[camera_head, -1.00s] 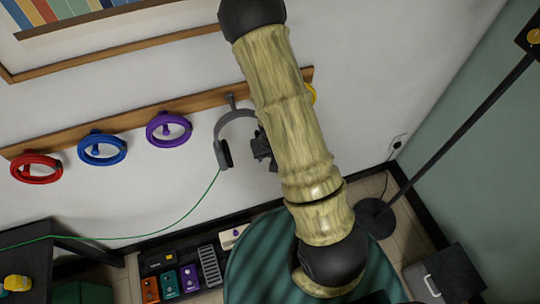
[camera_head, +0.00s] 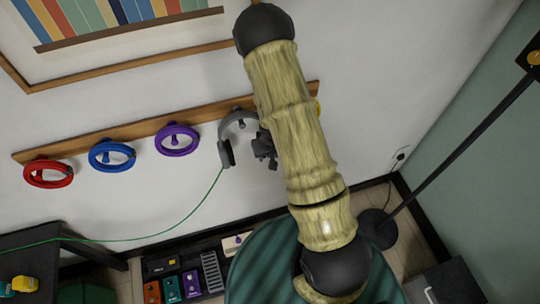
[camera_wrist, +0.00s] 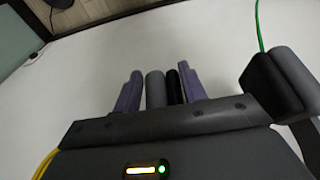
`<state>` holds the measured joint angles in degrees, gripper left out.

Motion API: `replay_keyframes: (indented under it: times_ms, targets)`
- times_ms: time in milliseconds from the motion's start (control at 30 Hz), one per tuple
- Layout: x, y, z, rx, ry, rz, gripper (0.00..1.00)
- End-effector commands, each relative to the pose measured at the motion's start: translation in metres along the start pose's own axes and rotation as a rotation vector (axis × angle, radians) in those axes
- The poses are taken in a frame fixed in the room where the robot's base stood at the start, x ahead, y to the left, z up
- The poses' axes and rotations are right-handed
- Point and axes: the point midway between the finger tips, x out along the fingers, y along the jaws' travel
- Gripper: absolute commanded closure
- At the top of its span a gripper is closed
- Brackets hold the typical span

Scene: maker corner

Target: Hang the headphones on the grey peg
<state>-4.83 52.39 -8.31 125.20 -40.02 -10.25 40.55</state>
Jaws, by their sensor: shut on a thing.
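The grey headphones (camera_head: 226,135) are in front of the wall in the head view, headband up, with a green cable from the left ear cup. My gripper (camera_head: 265,148) is at their right side, partly hidden by my arm. In the wrist view its purple fingers (camera_wrist: 160,90) are shut on one ear cup (camera_wrist: 155,87); the other ear cup (camera_wrist: 282,82) is at the right. The grey peg is mostly hidden at the top of the headband, on the wooden rail (camera_head: 215,118). I cannot tell whether the headband touches the peg.
Red (camera_head: 48,173), blue (camera_head: 112,156) and purple (camera_head: 177,139) rings hang on pegs to the left. The green cable (camera_head: 180,222) sags towards a dark table (camera_head: 35,237). A lamp stand (camera_head: 450,150) is at the right. A green round seat (camera_head: 262,262) is below.

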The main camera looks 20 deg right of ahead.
Motion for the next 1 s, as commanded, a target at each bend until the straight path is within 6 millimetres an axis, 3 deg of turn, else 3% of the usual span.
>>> replay_keyframes:
  times_ms: [300, 967, 1000]
  targets:
    - [0.0104, 0.0001, -0.0091, 0.002, 0.002, -0.001, 0.88]
    - [0.0119, 0.0002, -0.0079, 0.000, -0.004, 0.001, 0.88]
    - [0.0119, 0.0002, -0.0079, 0.000, -0.004, 0.001, 0.51]
